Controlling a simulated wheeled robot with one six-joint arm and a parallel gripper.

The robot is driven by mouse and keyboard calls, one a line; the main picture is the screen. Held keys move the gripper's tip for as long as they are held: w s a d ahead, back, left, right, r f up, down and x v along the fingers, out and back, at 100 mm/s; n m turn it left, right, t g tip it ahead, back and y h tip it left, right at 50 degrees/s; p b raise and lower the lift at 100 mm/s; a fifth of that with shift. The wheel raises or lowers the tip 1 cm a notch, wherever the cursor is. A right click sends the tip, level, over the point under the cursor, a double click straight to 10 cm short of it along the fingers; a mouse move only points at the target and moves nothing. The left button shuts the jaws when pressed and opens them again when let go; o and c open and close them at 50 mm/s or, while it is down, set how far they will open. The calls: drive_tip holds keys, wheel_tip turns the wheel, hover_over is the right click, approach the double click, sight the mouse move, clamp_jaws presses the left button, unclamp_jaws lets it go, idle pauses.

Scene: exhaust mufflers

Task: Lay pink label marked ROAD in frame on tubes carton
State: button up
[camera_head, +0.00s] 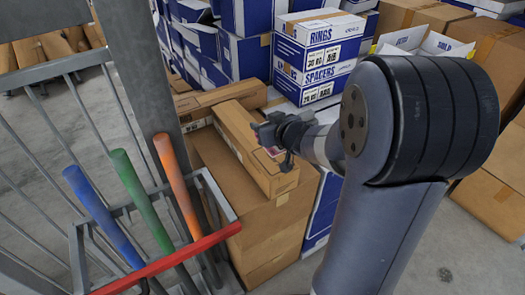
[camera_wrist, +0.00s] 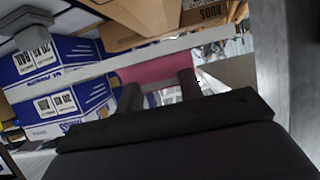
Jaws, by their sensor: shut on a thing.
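My gripper (camera_head: 274,138) hangs over the long brown carton at the middle of the head view. In the wrist view, the pink label (camera_wrist: 155,68) is between the two fingers of my gripper (camera_wrist: 159,90), which are shut on it. A small pinkish patch of it (camera_head: 272,151) shows under the gripper in the head view. Its lettering cannot be read. The long brown carton (camera_head: 238,135) lies on a larger brown box; whether it is the tubes carton cannot be read.
Blue-and-white cartons marked RINGS (camera_head: 311,57) and SPACERS (camera_head: 312,85) stand behind. Another long brown carton (camera_head: 222,96) lies behind the first. At left, a metal rack with a red bar (camera_head: 175,258) holds blue, green and orange tubes. Brown cartons (camera_head: 494,195) stand at far right.

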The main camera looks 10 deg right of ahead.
drive_tip(key=shift+f+b, duration=1.5)
drive_tip(key=shift+f, duration=1.6)
drive_tip(key=shift+f, duration=0.2)
drive_tip(key=o, duration=1)
drive_tip(key=shift+c, duration=0.2)
